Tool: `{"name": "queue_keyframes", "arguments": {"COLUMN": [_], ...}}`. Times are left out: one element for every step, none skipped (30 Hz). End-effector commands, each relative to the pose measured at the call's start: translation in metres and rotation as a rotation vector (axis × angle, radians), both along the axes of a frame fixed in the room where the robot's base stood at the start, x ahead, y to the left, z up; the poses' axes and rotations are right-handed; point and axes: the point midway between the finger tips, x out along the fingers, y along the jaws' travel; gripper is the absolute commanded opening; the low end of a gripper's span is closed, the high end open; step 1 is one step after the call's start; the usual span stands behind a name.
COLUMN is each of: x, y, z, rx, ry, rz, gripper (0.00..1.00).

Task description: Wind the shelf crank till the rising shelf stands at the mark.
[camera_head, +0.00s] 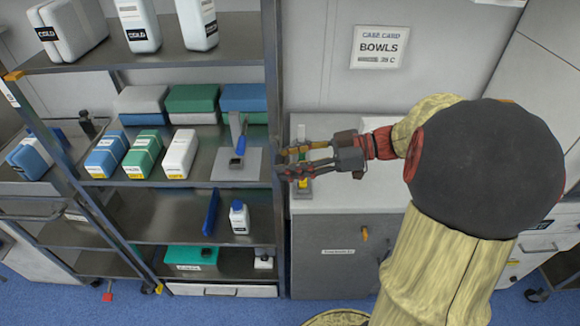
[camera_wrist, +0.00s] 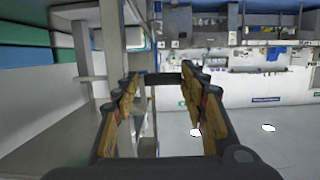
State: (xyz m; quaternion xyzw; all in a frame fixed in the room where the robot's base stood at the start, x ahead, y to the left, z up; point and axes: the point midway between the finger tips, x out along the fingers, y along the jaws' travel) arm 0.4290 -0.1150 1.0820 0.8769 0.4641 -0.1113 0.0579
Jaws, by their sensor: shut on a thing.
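My gripper (camera_head: 285,163) reaches left to the right-hand post of the steel rack. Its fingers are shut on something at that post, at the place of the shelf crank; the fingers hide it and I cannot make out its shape. In the wrist view, my gripper's yellow-padded fingers (camera_wrist: 165,90) stand apart with a gap between them. The rack's middle shelf (camera_head: 205,179) carries several boxes; I cannot tell which shelf is the rising one. An orange mark (camera_head: 13,76) sits on the left post.
A grey plate (camera_head: 250,170) with an upright and a blue part lies on the middle shelf near my gripper. A white bottle (camera_head: 239,217) stands below. A grey cabinet (camera_head: 345,262) stands right of the rack, under my arm. Blue floor shows in front.

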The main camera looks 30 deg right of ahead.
Motion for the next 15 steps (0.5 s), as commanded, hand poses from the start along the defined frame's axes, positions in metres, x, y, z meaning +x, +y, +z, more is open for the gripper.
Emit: {"name": "queue_keyframes", "arguments": {"x": [-0.0036, -0.0035, -0.0033, -0.0032, -0.0032, -0.0032, -0.0031, -0.003, -0.0031, -0.003, -0.003, -0.003, -0.003, -0.003, -0.003], "y": [0.0039, 0.0041, 0.0042, 0.0043, 0.0044, 0.0046, 0.0046, 0.0046, 0.0047, 0.0046, 0.0047, 0.0047, 0.0047, 0.0047, 0.0047], "z": [-0.0058, -0.0056, -0.0054, -0.0052, -0.005, -0.0047, -0.0044, -0.0042, -0.004, -0.0038, -0.0036, -0.0034, -0.0034, -0.0034, -0.0032], "rx": [0.016, 0.019, 0.023, 0.025, 0.028, 0.029, 0.03, 0.031, 0.032, 0.032, 0.033, 0.032, 0.031, 0.031, 0.031], "ry": [0.005, 0.003, 0.0, -0.002, -0.004, -0.005, -0.005, -0.006, -0.007, -0.007, -0.007, -0.008, -0.007, -0.007, -0.007], "rz": [0.012, 0.011, 0.011, 0.011, 0.011, 0.012, 0.012, 0.012, 0.012, 0.012, 0.012, 0.012, 0.012, 0.012, 0.012], "gripper": [0.17, 0.17, 0.17, 0.17, 0.17, 0.17, 0.17, 0.17, 0.17, 0.17, 0.17, 0.17, 0.17, 0.17, 0.17]}}
